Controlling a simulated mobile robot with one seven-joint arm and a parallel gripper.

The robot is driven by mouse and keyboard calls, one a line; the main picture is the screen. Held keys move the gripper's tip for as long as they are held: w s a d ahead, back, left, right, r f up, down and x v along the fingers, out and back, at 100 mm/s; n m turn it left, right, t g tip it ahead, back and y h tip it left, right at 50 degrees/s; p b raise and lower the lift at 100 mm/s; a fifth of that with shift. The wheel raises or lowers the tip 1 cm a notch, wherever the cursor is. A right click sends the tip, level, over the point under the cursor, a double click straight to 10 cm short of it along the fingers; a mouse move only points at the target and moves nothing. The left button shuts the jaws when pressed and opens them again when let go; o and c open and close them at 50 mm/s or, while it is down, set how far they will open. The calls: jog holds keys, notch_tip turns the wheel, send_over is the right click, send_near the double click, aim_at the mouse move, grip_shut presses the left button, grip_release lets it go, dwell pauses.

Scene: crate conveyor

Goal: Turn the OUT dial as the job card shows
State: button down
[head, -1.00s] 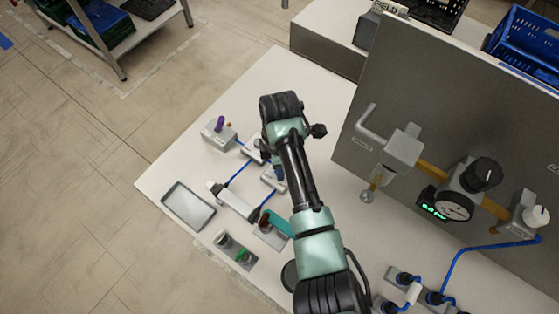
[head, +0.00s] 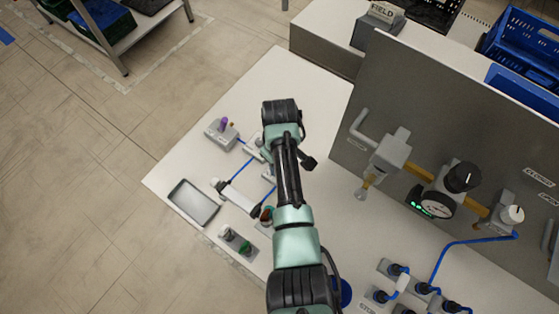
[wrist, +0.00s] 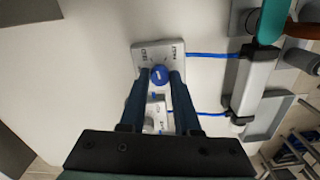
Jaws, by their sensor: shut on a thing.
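In the wrist view, a round blue dial (wrist: 160,74) sits on a small white box (wrist: 150,52) with small labels I cannot read. My gripper (wrist: 159,77) has its two dark fingers on either side of the dial, shut on it. A second white box (wrist: 155,113) with a pale knob lies just below, partly between the fingers. Which dial is OUT I cannot tell from the lettering. In the head view my arm hides the gripper tips and most of these boxes. I cannot make out a job card.
Blue cables run from the boxes to a long white unit (head: 238,198). A grey tray (head: 194,203) and a box with a purple lever (head: 221,130) stand nearby. An upright grey panel (head: 400,100) with a valve and gauge (head: 438,204) rises at the right.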

jog(key=m+p, duration=0.1)
jog(key=m, duration=0.3)
jog(key=shift+r, duration=0.1)
jog(key=shift+w+m, duration=0.1)
jog(key=shift+m, duration=2.1)
jog(key=c, duration=0.6)
grip_release()
notch_tip(320, 180, up, 13)
jog(key=shift+f+b, duration=0.1)
jog(key=shift+b, duration=0.25)
